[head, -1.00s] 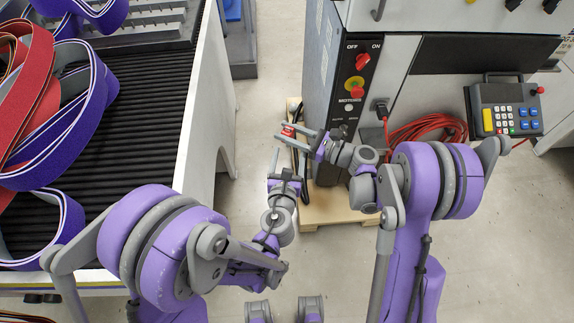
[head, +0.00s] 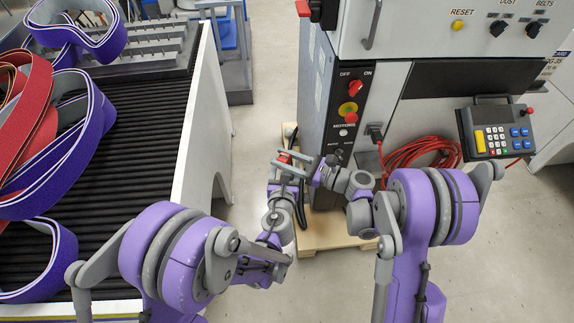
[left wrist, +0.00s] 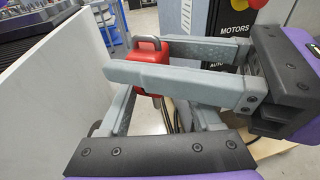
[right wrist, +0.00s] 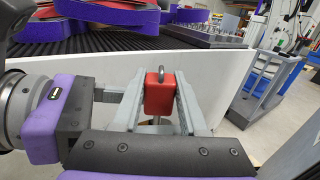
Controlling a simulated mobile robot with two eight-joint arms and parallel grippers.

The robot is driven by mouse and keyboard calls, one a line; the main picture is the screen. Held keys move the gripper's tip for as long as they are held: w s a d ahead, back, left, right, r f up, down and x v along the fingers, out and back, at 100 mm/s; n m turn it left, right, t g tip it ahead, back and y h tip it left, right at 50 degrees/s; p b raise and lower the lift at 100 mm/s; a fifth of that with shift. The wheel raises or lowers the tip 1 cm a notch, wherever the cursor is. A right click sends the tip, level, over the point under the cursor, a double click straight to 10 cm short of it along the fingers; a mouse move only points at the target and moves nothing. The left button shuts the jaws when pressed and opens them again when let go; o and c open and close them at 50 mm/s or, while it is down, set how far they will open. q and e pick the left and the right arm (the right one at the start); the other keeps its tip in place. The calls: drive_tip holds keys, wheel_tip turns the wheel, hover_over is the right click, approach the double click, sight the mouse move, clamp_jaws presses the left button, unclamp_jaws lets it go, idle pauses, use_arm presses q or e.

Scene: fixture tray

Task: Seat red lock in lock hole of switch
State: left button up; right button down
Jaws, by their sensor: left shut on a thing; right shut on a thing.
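The red lock (head: 285,157) with a grey shackle is held in the air between my two grippers, in front of the machine cabinet. In the left wrist view the lock (left wrist: 151,76) is upright, shackle on top. My right gripper (head: 288,164) is shut on it from the right; its fingers flank the lock (right wrist: 160,93) in the right wrist view. My left gripper (head: 284,172) is shut on it too, reaching from below; its fingertips are partly hidden. The red OFF/ON switch (head: 355,89) is on the black panel above right of the grippers. I cannot make out its lock hole.
A wooden pallet (head: 325,238) and red cable (head: 420,150) lie by the cabinet (head: 316,110). A belt conveyor (head: 150,130) with a white side wall stands left. A keypad box (head: 496,131) is at the right. Floor between is clear.

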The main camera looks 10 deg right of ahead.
use_arm(q)
drive_tip(key=shift+s+d, duration=0.1)
drive_tip(key=shift+d, duration=0.2)
clamp_jaws()
use_arm(e)
drive_tip(key=shift+a, duration=0.15)
drive_tip(key=shift+c, duration=1.8)
unclamp_jaws()
use_arm(q)
drive_tip(key=shift+a, duration=0.1)
use_arm(e)
drive_tip(key=shift+d, duration=0.2)
